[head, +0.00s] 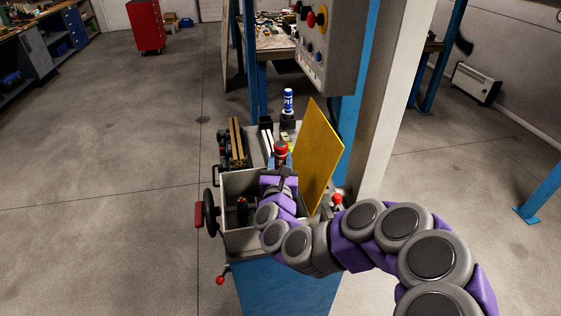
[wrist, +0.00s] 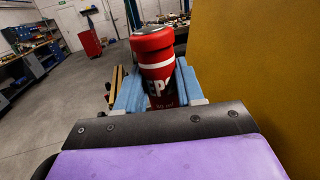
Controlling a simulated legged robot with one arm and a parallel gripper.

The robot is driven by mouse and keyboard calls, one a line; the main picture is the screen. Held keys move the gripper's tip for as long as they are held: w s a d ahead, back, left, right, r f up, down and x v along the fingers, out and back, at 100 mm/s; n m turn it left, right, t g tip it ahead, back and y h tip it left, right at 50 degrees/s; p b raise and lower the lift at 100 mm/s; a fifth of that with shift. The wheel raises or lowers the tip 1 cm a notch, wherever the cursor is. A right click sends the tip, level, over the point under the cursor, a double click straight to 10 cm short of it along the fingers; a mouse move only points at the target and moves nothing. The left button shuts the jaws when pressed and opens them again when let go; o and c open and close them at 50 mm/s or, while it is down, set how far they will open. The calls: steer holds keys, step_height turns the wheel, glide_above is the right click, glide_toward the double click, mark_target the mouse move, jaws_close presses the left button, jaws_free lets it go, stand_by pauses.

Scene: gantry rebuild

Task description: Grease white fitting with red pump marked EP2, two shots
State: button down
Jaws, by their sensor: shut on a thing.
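The red pump (wrist: 155,62) stands close in front of the wrist camera, between the blue fingers of my gripper (wrist: 158,92). In the head view the red pump (head: 280,151) shows above my gripper (head: 279,172), beside the yellow panel. My gripper is shut on the pump. I cannot make out the white fitting in either view. A blue and white bottle (head: 288,100) stands on the machine behind the pump.
A yellow panel (head: 316,152) stands close to the right of my gripper. A grey tray (head: 240,185) with a handwheel (head: 209,212) lies at the left. A control box (head: 327,45) hangs above, next to a blue and white post (head: 383,100). The floor at left is clear.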

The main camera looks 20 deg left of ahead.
mark_target(280, 147)
steer(key=shift+f+b, duration=0.5)
steer(key=shift+f, duration=0.05)
steer(key=shift+r, duration=0.75)
steer(key=shift+r+p, duration=0.5)
steer(key=shift+r, duration=2.5)
steer(key=shift+f, duration=0.1)
